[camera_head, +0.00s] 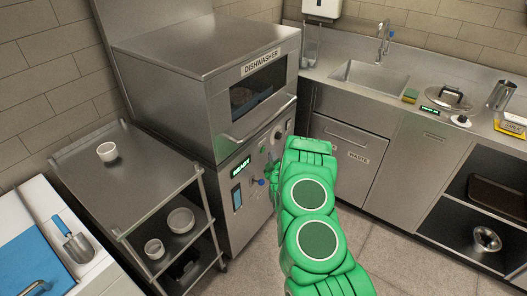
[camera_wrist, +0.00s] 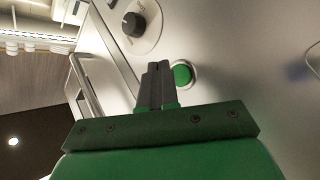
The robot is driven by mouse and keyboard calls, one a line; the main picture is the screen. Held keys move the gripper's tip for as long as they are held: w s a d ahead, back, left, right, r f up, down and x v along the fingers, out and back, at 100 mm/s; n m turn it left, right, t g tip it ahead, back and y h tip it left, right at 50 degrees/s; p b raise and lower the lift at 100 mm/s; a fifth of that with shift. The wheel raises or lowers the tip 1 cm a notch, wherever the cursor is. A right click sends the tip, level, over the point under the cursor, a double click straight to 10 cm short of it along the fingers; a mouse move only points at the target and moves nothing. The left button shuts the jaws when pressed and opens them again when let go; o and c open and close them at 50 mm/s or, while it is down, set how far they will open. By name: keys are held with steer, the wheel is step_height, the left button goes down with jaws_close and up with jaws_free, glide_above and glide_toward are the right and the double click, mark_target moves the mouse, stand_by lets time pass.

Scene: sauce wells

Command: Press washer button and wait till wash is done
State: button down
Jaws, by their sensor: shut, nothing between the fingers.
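The steel dishwasher (camera_head: 205,55) stands against the wall in the head view. Its hood is shut, and dishes show dimly through the window (camera_head: 262,88). Its green display (camera_head: 241,167) seems to read READY. In the wrist view, the round green washer button (camera_wrist: 183,75) sits in a pale ring on the front panel, near a black dial (camera_wrist: 133,24). My gripper (camera_wrist: 156,70) is shut and empty, with its dark fingertips just left of the button. I cannot tell whether they touch the panel.
A steel cart (camera_head: 140,168) with white bowls stands left of the dishwasher. A blue board (camera_head: 35,262) and a scoop (camera_head: 78,245) lie at lower left. A sink counter (camera_head: 340,82) and waste cabinet (camera_head: 345,150) are on the right. Floor is clear in front.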

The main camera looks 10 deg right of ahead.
steer(key=shift+w+a, duration=0.35)
steer(key=shift+a, duration=0.05)
steer(key=shift+w+a, duration=0.6)
steer(key=shift+w, duration=0.05)
stand_by(3.0)
steer(key=shift+s+d, duration=0.6)
steer(key=shift+s, duration=0.05)
stand_by(0.4)
steer(key=shift+s+d+r, duration=0.1)
steer(key=shift+s+d, duration=1.65)
steer(key=shift+d, duration=0.05)
